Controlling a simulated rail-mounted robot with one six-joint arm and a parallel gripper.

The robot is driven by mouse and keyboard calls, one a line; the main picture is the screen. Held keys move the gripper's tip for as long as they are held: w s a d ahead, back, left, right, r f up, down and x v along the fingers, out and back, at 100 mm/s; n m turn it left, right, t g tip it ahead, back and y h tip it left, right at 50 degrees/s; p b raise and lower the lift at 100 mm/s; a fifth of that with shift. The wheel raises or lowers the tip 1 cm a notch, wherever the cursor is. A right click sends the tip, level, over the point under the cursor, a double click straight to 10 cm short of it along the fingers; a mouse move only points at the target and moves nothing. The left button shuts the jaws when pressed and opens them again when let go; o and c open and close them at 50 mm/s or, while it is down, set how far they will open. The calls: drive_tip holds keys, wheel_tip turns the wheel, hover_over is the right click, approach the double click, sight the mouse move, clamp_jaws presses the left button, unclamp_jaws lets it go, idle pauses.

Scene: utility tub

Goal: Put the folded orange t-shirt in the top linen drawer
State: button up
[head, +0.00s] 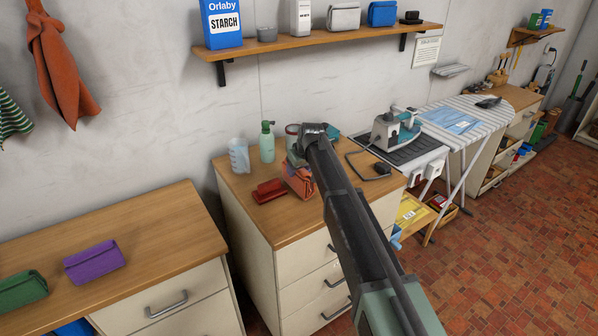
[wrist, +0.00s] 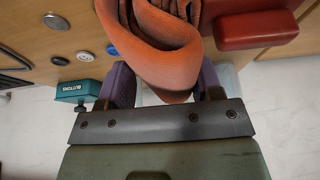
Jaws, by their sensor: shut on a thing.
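The folded orange t-shirt (head: 298,181) is at the top of the middle drawer cabinet, below my gripper (head: 303,158). In the wrist view the orange cloth (wrist: 160,50) appears as a thick rolled fold between the two purple fingers of my gripper (wrist: 165,90), which is shut on it. I cannot tell whether the shirt still touches the cabinet top. The middle cabinet has a top drawer (head: 305,262) with a dark handle, and it looks closed. My arm hides part of its front. No linen label is readable.
A red case (head: 269,190) lies close beside the shirt. A green spray bottle (head: 267,142) and a clear jug (head: 239,156) stand behind. An iron (head: 394,130) stands to the right. A shelf (head: 320,42) overhangs the wall. A lower left cabinet holds a purple cloth (head: 95,262).

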wheel_tip(320, 180, up, 20)
drive_tip(key=p, duration=2)
drive_tip(key=shift+r, duration=0.2)
